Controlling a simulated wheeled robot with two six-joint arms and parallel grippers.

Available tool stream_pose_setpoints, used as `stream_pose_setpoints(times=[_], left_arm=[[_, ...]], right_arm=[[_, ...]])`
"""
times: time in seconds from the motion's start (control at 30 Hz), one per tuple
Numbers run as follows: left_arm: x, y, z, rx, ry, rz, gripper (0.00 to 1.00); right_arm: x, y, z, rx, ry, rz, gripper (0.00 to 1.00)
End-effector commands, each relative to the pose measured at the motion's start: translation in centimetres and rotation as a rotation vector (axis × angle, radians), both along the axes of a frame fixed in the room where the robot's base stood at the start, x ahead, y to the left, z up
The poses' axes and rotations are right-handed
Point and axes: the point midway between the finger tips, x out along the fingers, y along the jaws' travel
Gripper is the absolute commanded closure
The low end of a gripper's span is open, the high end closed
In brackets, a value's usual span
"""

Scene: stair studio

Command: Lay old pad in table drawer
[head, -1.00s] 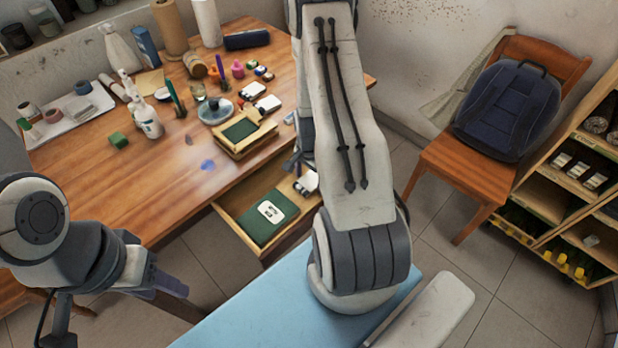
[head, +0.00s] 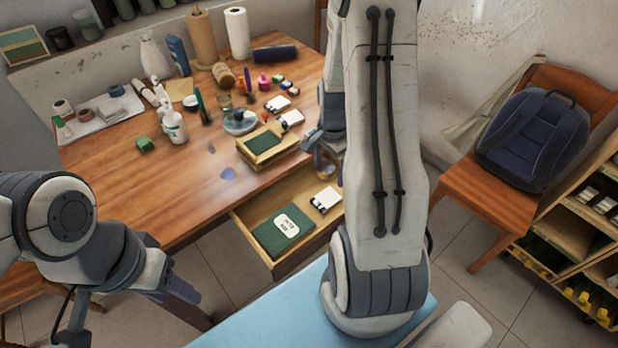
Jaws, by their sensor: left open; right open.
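A dark green pad with a white label (head: 286,227) lies flat in the open table drawer (head: 270,261); its lettering is too small to read surely. Another green pad (head: 263,142) sits in a shallow wooden box on the tabletop (head: 150,195), near the drawer. My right gripper (head: 322,152) is open and appears above the drawer's back part, beside the box; my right arm partly hides it. My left gripper (head: 162,285) is low at the left, off the table's front edge, apart from the pads; its fingers are hard to make out.
A small white item (head: 326,200) lies in the drawer behind the labelled pad. Bottles, paper rolls and small jars crowd the table's back. A chair with a dark backpack (head: 535,135) and a shelf (head: 590,235) stand right. The table's front left is clear.

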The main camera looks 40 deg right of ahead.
Motion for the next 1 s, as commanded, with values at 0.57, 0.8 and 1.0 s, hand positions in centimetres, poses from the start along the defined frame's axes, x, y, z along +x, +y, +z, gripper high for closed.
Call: stream_pose_setpoints(times=[0.57,0.8,1.0], left_arm=[[0.0,0.0,0.0,0.0,0.0,0.0,0.5],[0.0,0.0,0.0,0.0,0.0,0.0,0.5],[0.0,0.0,0.0,0.0,0.0,0.0,0.5]], right_arm=[[-1.2,19.8,10.3,0.007,-0.045,0.99,0.0],[-10.5,29.3,15.1,0.033,-0.078,1.739,0.0],[-15.5,31.2,16.4,0.051,-0.093,2.075,0.0]])
